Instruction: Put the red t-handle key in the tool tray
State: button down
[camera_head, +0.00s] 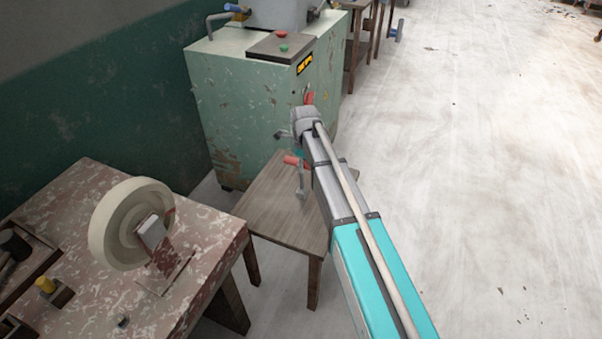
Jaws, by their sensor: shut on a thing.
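The red t-handle key (292,160) shows beside my forearm, its red grip up and a grey shaft hanging down, seen against the small wooden table. My gripper (301,162) is at the key's upper end and is mostly hidden behind my arm; it is shut on the key. I cannot tell whether the shaft's lower end touches the tabletop. A wooden tray-like holder (40,254) with dark tools lies at the left edge on the red-painted bench, cut off by the frame; I cannot tell whether it is the tool tray.
The small wooden table (272,212) looks otherwise bare. A worn green machine (235,115) stands behind it. A pale wheel (108,225) rises from the bench (205,255). A yellow-topped piece (46,284) sits near the holder. The floor (480,180) to the right is clear.

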jog(key=shift+f+b, duration=1.35)
jog(key=shift+f, duration=0.4)
jog(key=shift+c, duration=2)
grip_release()
jog(key=shift+r, duration=0.25)
notch_tip(320, 180, up, 12)
jog(key=p, duration=1.2)
jog(key=shift+d, duration=0.1)
jog(key=shift+s, duration=0.1)
